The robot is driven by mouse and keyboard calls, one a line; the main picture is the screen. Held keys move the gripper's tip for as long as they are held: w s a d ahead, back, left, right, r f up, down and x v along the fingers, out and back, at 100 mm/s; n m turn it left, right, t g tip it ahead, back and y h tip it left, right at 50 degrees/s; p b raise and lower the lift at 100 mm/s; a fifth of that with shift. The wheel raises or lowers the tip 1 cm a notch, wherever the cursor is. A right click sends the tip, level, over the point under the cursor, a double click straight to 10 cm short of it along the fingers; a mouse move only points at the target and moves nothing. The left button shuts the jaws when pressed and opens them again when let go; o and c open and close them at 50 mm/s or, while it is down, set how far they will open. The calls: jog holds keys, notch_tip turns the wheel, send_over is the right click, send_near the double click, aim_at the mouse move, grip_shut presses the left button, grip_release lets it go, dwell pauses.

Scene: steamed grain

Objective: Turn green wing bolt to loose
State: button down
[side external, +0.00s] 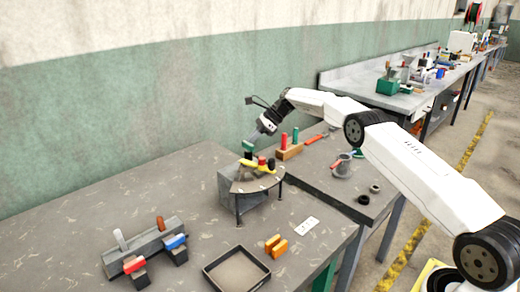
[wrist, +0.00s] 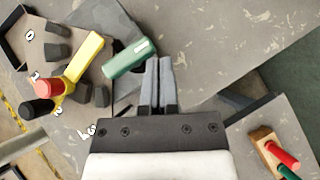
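The green wing bolt (wrist: 130,58) shows in the wrist view as a rounded green bar, left of and just beyond my fingertips. In the side view the green piece (side external: 248,145) is above the raised stand. My gripper (wrist: 159,62) has its two grey fingers close together, with only a thin gap and nothing visible between them. Its tips lie close to the bar's right end; I cannot tell whether they touch. In the side view my gripper (side external: 254,138) points down and left, just above the green piece. The bolt's shaft is hidden.
The stand's plate (side external: 243,187) carries a yellow bar (wrist: 83,57), a red knob (wrist: 48,88), a black knob (wrist: 37,107) and printed numbers. A wooden block (side external: 290,152) with red and green pegs stands behind. A black tray (side external: 212,272) is in front.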

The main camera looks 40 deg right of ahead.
jog(key=shift+a, duration=0.15)
jog(key=shift+s+a+f, duration=0.15)
jog(key=shift+s+a, duration=0.15)
jog(key=shift+a, duration=0.5)
jog(key=shift+d, duration=0.1)
jog(key=v, duration=0.9)
jog(key=shift+w+d+f, duration=0.25)
jog(key=shift+w+d, duration=0.05)
jog(key=shift+d, duration=0.05)
jog(key=s+a+f+n+h, duration=0.2)
jog(key=s+a+n, duration=0.3)
jog(key=s+n, duration=0.3)
jog(key=s+a+f+n+g+h, duration=0.1)
jog(key=s+a+f+n+h, duration=0.2)
jog(key=s, duration=1.3)
jog(key=s+a+f+n+h, duration=0.2)
jog(key=s+a+n, duration=0.7)
jog(key=s+n, duration=0.2)
jog(key=shift+s+f+n+g+h, duration=0.35)
jog(key=shift+s+n+g+h, duration=0.05)
jog(key=shift+n, duration=0.5)
